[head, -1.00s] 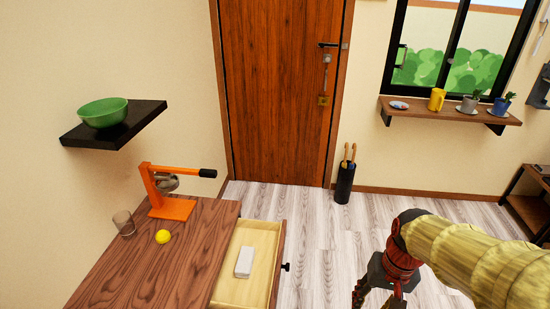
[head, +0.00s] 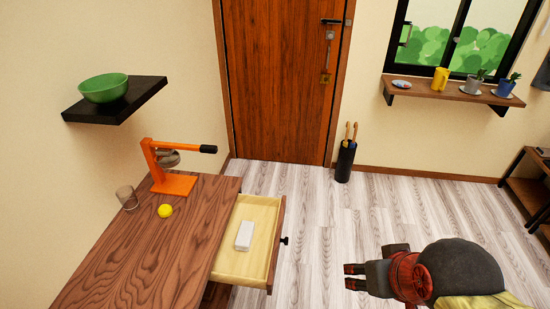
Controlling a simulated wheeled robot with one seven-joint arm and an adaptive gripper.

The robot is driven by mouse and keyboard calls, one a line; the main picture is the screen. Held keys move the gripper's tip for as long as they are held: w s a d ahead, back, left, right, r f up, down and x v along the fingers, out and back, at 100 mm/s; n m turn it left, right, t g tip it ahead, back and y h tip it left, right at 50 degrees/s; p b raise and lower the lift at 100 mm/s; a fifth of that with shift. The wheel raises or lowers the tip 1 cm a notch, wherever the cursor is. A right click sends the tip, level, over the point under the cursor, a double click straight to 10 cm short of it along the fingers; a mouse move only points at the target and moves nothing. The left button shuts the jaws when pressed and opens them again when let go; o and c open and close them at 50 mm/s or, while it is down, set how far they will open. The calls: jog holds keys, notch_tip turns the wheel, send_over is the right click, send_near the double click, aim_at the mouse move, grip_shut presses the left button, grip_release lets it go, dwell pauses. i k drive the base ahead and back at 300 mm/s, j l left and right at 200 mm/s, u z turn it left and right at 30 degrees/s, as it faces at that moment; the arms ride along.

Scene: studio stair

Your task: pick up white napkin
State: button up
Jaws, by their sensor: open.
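The white napkin (head: 244,235) is a small folded white block lying in the open drawer (head: 262,210) of the wooden cabinet. It rests on the drawer's pale floor, near the middle. My gripper (head: 348,276) is at the lower right, over the floor, to the right of the drawer and apart from it. Its two dark fingers point left and stand apart with nothing between them.
On the wooden top (head: 150,250) stand an orange juicer (head: 172,184), a glass (head: 127,197) and a yellow lemon (head: 165,211). The drawer knob (head: 285,240) sticks out to the right. An umbrella stand (head: 345,162) is by the door. Floor between gripper and drawer is clear.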

aim_at(243, 242)
jog(key=k+l+u, duration=0.15)
jog(key=l+u, duration=0.2)
jog(key=k+l+u, duration=0.3)
jog(key=i+j, duration=0.1)
